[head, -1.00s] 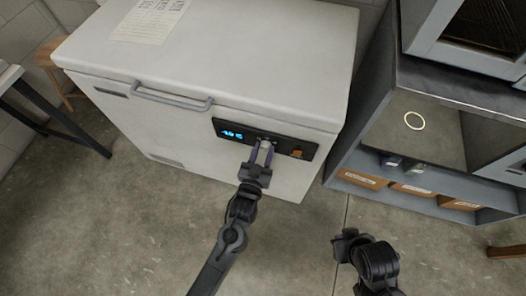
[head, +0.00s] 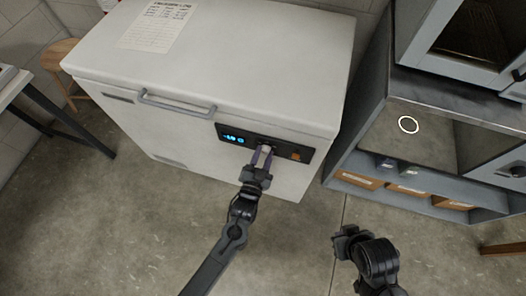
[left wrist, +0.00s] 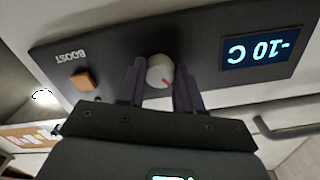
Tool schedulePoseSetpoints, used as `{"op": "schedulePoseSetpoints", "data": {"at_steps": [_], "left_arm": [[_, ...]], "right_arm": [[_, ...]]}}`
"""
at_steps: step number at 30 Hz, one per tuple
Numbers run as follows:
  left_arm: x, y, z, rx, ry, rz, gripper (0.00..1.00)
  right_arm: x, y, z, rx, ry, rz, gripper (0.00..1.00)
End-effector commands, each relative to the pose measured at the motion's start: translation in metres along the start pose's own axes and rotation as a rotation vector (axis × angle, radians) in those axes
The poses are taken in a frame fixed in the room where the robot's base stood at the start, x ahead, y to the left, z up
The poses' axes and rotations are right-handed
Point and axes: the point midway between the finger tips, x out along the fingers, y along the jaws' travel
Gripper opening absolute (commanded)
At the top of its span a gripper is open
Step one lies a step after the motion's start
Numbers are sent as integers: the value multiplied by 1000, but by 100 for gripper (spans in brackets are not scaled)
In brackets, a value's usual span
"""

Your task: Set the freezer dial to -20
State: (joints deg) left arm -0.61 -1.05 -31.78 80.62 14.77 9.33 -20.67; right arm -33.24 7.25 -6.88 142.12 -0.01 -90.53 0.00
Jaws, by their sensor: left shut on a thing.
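The white chest freezer (head: 260,70) has a dark control panel (head: 226,127) on its front. A small pale round dial (left wrist: 160,70) with a red mark sits between the display and an orange button. The lit blue display (left wrist: 262,48) appears upside down in the left wrist view and reads -10 C. My left gripper (head: 263,153) is at the panel, shut on the dial, with one finger on each side of it. My right gripper (head: 345,241) hangs low above the floor, apart from the freezer; its jaws are unclear.
The orange button (left wrist: 83,80) marked BOOST sits beside the dial. A handle (head: 175,104) runs along the lid's front edge, and a paper chart (head: 155,25) lies on the lid. A grey shelf unit (head: 350,160) stands right of the freezer. The floor in front is clear.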

Motion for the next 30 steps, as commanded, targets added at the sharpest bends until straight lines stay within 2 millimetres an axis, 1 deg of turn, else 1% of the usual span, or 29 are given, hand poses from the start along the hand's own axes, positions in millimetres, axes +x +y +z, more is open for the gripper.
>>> {"op": "schedulePoseSetpoints", "data": {"at_steps": [1,12,21,30], "left_arm": [[0,-2,-4,46,-1,2,4],[0,-2,-3,383,0,1,4],[0,-1,-2,574,0,0,4],[0,-1,0,657,0,1,4]], "right_arm": [[-10,0,-3,0,0,0,0],[-36,1,-12,3,1,-2,0],[-47,0,-16,9,2,-7,0],[-51,0,-17,9,2,-7,0]]}}
